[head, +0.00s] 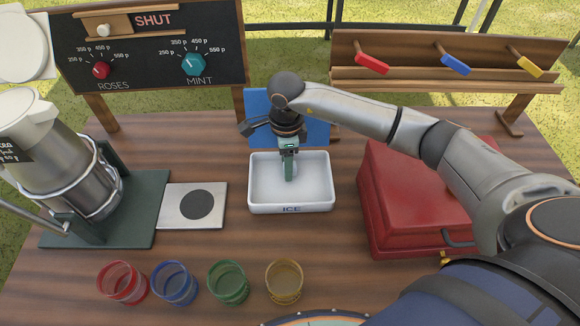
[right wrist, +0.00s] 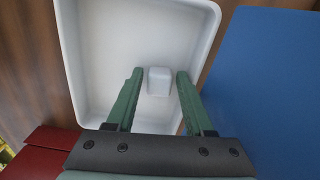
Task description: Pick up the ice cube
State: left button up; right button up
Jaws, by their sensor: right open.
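The ice cube (right wrist: 159,81) is a small white block on the floor of the white tray. The tray (head: 257,204) is marked ICE and stands in the middle of the table; its rim also shows in the right wrist view (right wrist: 72,60). My right gripper (head: 289,178) points down into the tray. In the right wrist view its green fingers (right wrist: 159,76) are open, one on each side of the cube, with small gaps visible. In the head view the cube cannot be made out, hidden by the gripper or too pale. My left gripper is not in view.
A red box (head: 405,190) stands right of the tray and a blue panel (head: 318,131) behind it. Several coloured glasses, one of them green (head: 229,283), line the front. A metal jug machine (head: 70,175) and a scale-like plate (head: 214,215) are at left.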

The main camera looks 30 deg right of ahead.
grip_shut()
dwell(0.5)
